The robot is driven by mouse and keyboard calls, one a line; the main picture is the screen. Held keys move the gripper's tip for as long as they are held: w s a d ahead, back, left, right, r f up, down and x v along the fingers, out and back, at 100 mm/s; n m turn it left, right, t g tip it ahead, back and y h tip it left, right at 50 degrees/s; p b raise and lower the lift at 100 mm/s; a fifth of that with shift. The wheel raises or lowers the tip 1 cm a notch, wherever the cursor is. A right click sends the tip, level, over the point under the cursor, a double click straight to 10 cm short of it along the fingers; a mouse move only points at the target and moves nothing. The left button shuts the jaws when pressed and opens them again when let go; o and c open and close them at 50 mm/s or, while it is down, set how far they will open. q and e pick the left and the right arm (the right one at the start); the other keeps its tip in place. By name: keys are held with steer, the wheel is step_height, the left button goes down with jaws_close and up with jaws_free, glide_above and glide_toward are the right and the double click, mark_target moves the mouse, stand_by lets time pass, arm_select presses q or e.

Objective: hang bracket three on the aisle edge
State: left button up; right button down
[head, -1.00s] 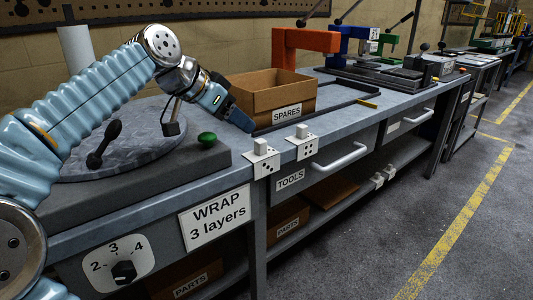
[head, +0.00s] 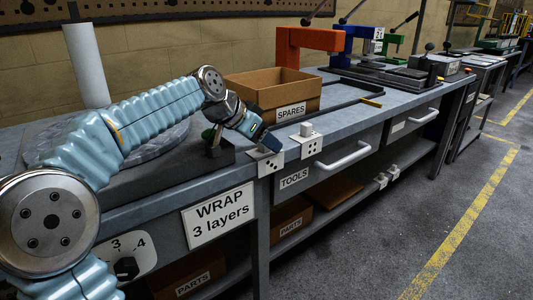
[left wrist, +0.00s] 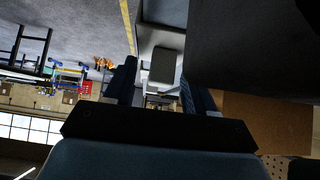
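A white bracket marked with three dots (head: 270,165) sits on the bench's front edge, its dotted plate over the aisle-facing side. My left gripper (head: 272,145) is right above it and hides most of its top. In the left wrist view the fingers (left wrist: 158,88) are apart, with a pale block (left wrist: 163,67), seemingly the bracket's knob, between or just beyond them. A gap shows beside the block; I cannot tell whether a finger touches it. A second white bracket with several dots (head: 309,147) hangs on the same edge to the right. My right gripper is not in view.
A cardboard SPARES box (head: 265,92) stands behind the gripper. A black frame with a yellow end (head: 372,102) lies right of it. Two small white pieces (head: 387,177) are on the lower shelf. A TOOLS drawer handle (head: 350,156) juts out. The aisle floor (head: 420,225) is clear.

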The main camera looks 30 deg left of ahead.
arm_select(q)
jaws_close()
steer(key=shift+r, duration=0.1)
step_height(320, 180, up, 10)
steer(key=p, duration=0.8)
